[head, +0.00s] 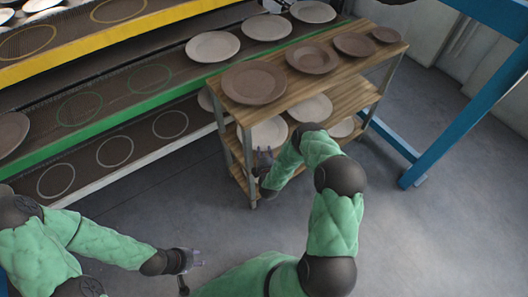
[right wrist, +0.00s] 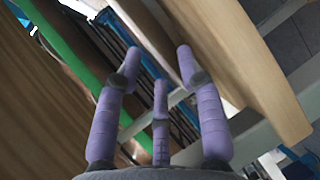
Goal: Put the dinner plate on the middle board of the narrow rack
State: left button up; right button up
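The narrow rack has a wooden top board (head: 336,82) and further boards under it. Brown plates of falling size stand in a row on the top board, the largest (head: 253,82) at its left end. Off-white plates (head: 310,107) show on a board below. I cannot tell which plate is the dinner plate. My right gripper (head: 263,158) is at the rack's front left, by the lower boards. In the right wrist view its fingers (right wrist: 158,62) are spread, with nothing held between them. My left gripper (head: 194,262) is low over the floor, away from the rack, with no plate visible in it.
Behind the rack, a long shelf with a green edge (head: 130,127) bears off-white plates (head: 212,46) and green rings. A yellow-edged shelf (head: 100,47) is above it. A blue frame (head: 459,121) stands at the right. The floor in front is clear.

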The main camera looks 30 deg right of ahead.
jog(key=p+v, duration=0.4)
jog(key=v, duration=0.6)
jog(key=s+a+f+m+g+y, duration=0.1)
jog(key=s+a+m+g+y, duration=0.1)
jog(key=a+m+g+y, duration=0.3)
jog(key=s+a+f+m+y, duration=0.1)
jog(key=s+a+m, duration=0.15)
jog(key=a, duration=0.45)
jog(key=s+a+r+m+g+y, duration=0.2)
jog(key=s+a+m+g, duration=0.1)
jog(key=s, duration=0.4)
jog(key=s+a+r+m+g+y, duration=0.1)
jog(key=s+a+m+g, duration=0.3)
jog(key=s, duration=0.4)
jog(key=shift+s+a+r+g+y, duration=0.35)
jog(key=shift+a+r, duration=0.3)
jog(key=shift+r, duration=0.25)
jog(key=shift+a, duration=0.1)
